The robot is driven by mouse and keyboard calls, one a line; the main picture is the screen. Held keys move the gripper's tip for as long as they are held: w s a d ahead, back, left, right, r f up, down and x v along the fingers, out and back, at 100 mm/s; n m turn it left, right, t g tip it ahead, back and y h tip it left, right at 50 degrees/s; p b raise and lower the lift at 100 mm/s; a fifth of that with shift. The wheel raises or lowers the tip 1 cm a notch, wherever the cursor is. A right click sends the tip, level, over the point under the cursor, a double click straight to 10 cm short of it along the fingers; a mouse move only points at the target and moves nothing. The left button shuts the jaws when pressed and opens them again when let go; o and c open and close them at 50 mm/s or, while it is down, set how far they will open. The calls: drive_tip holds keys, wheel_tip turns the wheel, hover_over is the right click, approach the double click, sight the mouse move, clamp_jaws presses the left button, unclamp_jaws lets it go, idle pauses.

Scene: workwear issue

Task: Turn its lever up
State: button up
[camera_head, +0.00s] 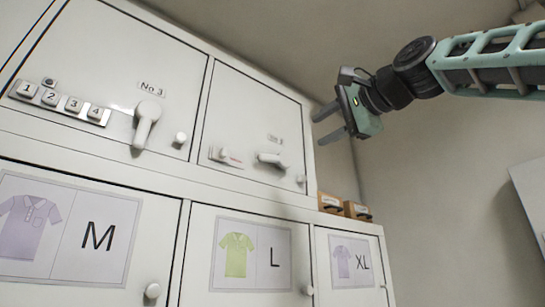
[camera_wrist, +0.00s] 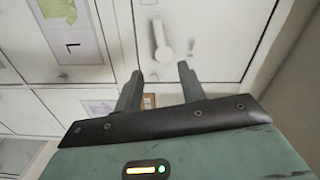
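In the head view, the upper left door, labelled No 3, has a white lever (camera_head: 146,124) hanging down and slightly left. The upper right door has another white lever (camera_head: 272,160) lying roughly sideways; its number plate is too small to read. My gripper (camera_head: 324,124) is open and empty, in the air right of the upper right door and apart from both levers. In the wrist view, a white lever (camera_wrist: 161,42) shows beyond the spread fingertips (camera_wrist: 158,76), with a clear gap between. I cannot tell for certain which lever the task means.
Numbered buttons (camera_head: 61,102) sit left of the No 3 lever. A small sliding part with a red mark (camera_head: 226,157) is left of the other lever. Round knobs (camera_head: 180,138) stick out of the doors. Small brown boxes (camera_head: 331,203) stand right of the upper cabinet. Lower doors carry shirt-size signs.

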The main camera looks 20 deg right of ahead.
sight(273, 158)
drive_tip(key=p+x, duration=0.7)
drive_tip(key=x, duration=0.9)
drive_tip(key=shift+w+a, duration=0.2)
drive_tip(key=shift+w, duration=0.5)
